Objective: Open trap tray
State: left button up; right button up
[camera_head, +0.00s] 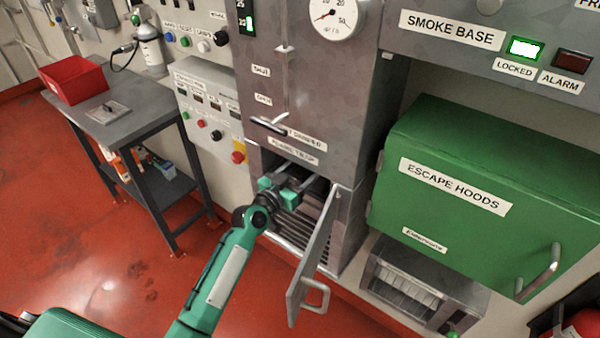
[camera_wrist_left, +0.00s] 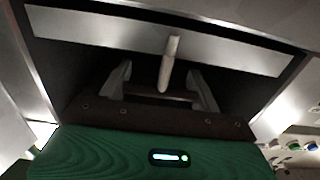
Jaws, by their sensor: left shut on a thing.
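The trap compartment is a low opening in the grey cabinet, with its hinged door (camera_head: 312,258) swung open toward me. My left gripper (camera_head: 288,182) reaches into the upper part of this opening. In the left wrist view, a pale, wide tray front (camera_wrist_left: 90,30) spans the dark recess. A light bar-like handle (camera_wrist_left: 170,60) sticks out from it between the fingers of my left gripper (camera_wrist_left: 160,72). The gripper is shut on this handle, though the exact contact is hard to see. The tray's body is hidden behind its front. My right gripper is in neither view.
The open door, with its own handle (camera_head: 318,296), stands just right of my left forearm. A green escape hoods box (camera_head: 480,160) is farther right. A side table (camera_head: 140,105) with a red bin (camera_head: 75,82) stands left. Red floor is clear between the table and the cabinet.

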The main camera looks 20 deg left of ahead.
pick_arm(q)
jog(key=p+v, duration=0.1)
jog(key=v, duration=1.5)
jog(key=shift+r, duration=0.1)
jog(key=o, duration=1.4)
jog(key=shift+s, duration=0.15)
jog(key=shift+b+v, duration=1.6)
jog(key=shift+v, duration=5.2)
